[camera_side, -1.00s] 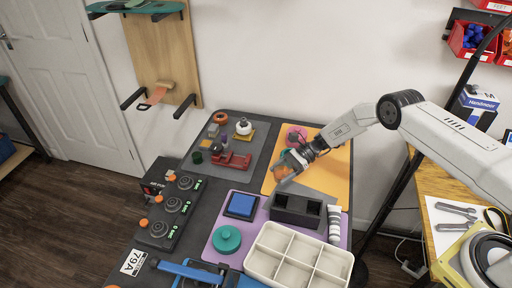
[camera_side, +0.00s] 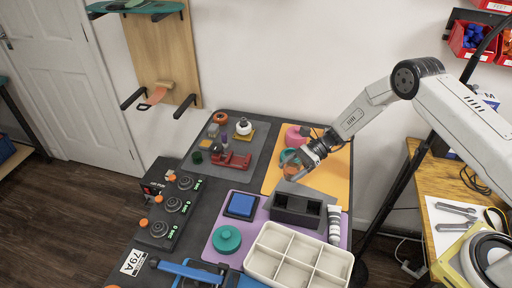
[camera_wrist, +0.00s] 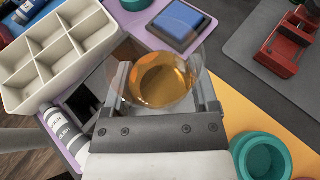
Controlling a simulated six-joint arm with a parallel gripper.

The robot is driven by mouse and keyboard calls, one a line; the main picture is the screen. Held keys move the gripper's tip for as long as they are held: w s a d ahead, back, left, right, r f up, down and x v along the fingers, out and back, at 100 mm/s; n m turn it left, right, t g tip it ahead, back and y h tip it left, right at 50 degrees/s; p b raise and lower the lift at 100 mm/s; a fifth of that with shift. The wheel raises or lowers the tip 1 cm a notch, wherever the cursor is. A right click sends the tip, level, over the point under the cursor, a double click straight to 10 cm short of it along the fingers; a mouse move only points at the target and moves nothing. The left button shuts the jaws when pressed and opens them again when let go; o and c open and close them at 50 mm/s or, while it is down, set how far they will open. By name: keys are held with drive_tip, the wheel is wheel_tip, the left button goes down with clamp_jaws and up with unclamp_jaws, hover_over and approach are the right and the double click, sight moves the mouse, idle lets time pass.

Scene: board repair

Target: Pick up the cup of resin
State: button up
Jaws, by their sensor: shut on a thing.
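The cup of resin (camera_wrist: 160,78) is a clear cup with amber resin in it. In the wrist view it sits between the two fingers of my gripper (camera_wrist: 163,92), which is shut on it. In the side view the cup (camera_side: 291,172) shows small at the tip of my gripper (camera_side: 298,171), over the edge between the orange mat and a grey area. From the side I cannot tell how high it is above the table. Part of the cup's lower body is hidden by the fingers and the gripper's front.
A teal round container (camera_wrist: 262,157) stands close by, and a pink object (camera_side: 296,136) is behind it. A dark two-slot holder (camera_side: 297,209), a white divided tray (camera_side: 260,262), a blue pad (camera_side: 241,205) and a red vise (camera_side: 232,160) stand around. The orange mat (camera_side: 335,172) is partly bare.

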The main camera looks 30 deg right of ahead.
drive_tip(key=shift+s+r, duration=0.25)
drive_tip(key=shift+r, duration=0.05)
drive_tip(key=s+d+r, duration=0.1)
drive_tip(key=s+r, duration=0.3)
drive_tip(key=s, duration=0.4)
drive_tip(key=shift+s, duration=0.4)
drive_tip(key=shift+s+d, duration=0.1)
idle(0.4)
idle(0.6)
